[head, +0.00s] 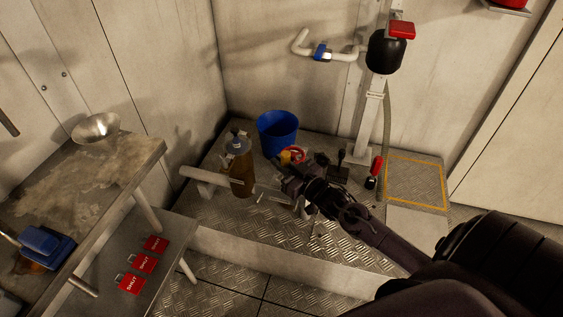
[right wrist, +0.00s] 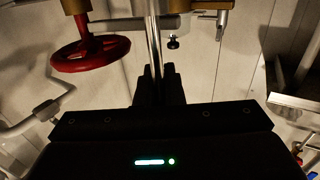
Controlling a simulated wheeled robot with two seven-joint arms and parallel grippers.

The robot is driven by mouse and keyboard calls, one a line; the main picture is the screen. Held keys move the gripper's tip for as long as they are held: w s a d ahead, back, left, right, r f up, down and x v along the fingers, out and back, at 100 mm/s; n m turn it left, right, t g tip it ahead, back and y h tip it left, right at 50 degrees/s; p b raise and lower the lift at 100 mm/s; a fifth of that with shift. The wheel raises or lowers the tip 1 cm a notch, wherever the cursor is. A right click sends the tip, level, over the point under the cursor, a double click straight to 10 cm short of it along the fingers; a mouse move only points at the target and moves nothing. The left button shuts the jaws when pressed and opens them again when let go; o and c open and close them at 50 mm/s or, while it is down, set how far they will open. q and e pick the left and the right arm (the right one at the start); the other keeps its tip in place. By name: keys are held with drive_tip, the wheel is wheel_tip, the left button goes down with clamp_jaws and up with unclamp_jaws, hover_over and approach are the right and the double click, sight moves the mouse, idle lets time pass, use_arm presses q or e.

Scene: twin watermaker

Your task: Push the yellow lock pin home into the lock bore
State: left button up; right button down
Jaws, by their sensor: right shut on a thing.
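My right gripper (head: 284,181) reaches over the raised tread-plate platform, beside a red handwheel (head: 298,154). In the right wrist view its dark fingers (right wrist: 154,84) are shut on a slim shiny metal rod (right wrist: 153,40) that runs up out of the picture. A small yellow piece (head: 285,157) shows just beyond the gripper; I cannot tell whether it is the lock pin. The red handwheel (right wrist: 90,54) also shows at the upper left of the wrist view, under a brass-coloured fitting (right wrist: 76,6). The lock bore cannot be made out. My left gripper is not in view.
A blue bucket (head: 277,132) and a brown bottle (head: 241,172) stand on the platform left of the gripper. A pale pipe (head: 205,177) lies at the left. A white post (head: 368,125) rises behind. A workbench (head: 120,160) stands at the far left.

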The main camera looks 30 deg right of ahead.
drive_tip(key=shift+f+b, duration=0.5)
drive_tip(key=shift+f, duration=0.4)
drive_tip(key=c, duration=1.5)
unclamp_jaws()
drive_tip(key=shift+o, duration=0.2)
